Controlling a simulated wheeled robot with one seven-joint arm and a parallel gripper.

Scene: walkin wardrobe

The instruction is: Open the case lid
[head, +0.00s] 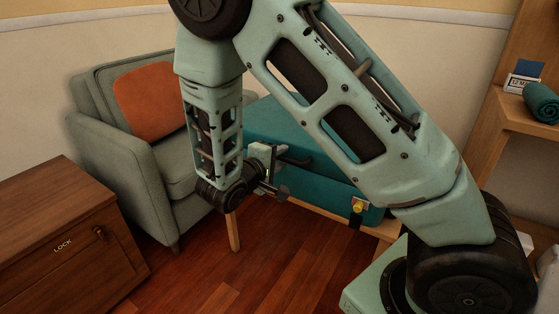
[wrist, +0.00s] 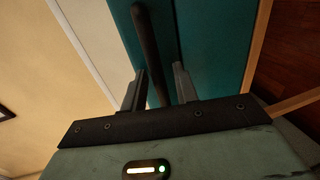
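The teal case (head: 320,178) lies on a wooden stand, and its lid looks shut; my arm hides much of it. A yellow latch (head: 358,206) shows on its front near the right end. A dark handle (head: 296,161) sticks out from the case near my gripper (head: 272,178). In the wrist view, the teal case (wrist: 215,40) fills the middle, with the dark bar of the handle (wrist: 146,40) running along it. My gripper (wrist: 158,88) is open, its two fingers apart on either side of the bar's near end. I cannot tell whether they touch it.
A grey-green armchair (head: 150,165) with an orange cushion (head: 150,100) stands behind left. A wooden cabinet (head: 50,240) marked LOCK is at the left front. A shelf (head: 515,118) at right holds a rolled teal towel (head: 541,102) and a small box (head: 525,78). The wooden floor (head: 280,255) in front is clear.

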